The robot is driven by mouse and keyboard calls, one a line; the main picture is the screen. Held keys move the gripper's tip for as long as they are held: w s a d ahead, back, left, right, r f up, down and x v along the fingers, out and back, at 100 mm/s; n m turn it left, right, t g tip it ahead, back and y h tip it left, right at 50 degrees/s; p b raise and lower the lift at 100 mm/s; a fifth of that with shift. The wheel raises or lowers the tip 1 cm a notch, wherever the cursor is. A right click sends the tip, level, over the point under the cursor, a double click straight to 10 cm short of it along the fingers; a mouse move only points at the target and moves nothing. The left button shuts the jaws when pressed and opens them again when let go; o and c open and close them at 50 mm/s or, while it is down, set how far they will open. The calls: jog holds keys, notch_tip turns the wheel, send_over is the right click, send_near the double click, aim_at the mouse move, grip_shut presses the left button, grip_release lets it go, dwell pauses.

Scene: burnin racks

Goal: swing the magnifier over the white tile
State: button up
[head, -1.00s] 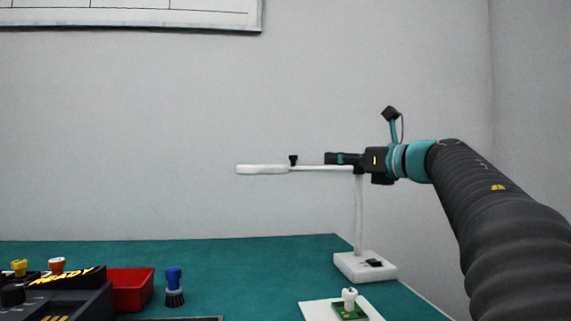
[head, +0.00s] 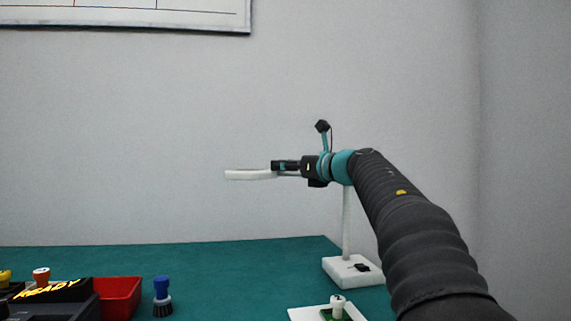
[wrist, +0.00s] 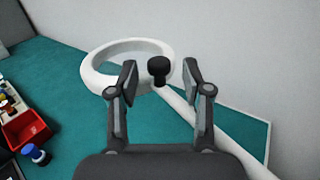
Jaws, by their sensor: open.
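The magnifier (head: 245,174) is a white ring on a white arm, held by an upright post on a white base (head: 352,271). In the wrist view the magnifier ring (wrist: 98,76) lies beyond my fingers, with a black knob (wrist: 158,68) where ring and arm meet. My gripper (head: 275,166) is at the height of the magnifier arm. In the wrist view my gripper (wrist: 160,82) is open, with the knob between its fingertips and a gap on both sides. The white tile (head: 302,314) lies at the front of the bench with a green board (head: 327,314) and a white-topped piece on it.
A red bin (head: 120,297), a blue-handled brush (head: 162,296) and a dark READY unit (head: 60,291) stand at the front left of the green bench (head: 230,270). The middle of the bench is clear. A wall is behind.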

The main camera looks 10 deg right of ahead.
jog(key=shift+w+a, duration=0.2)
grip_shut()
dwell(0.3)
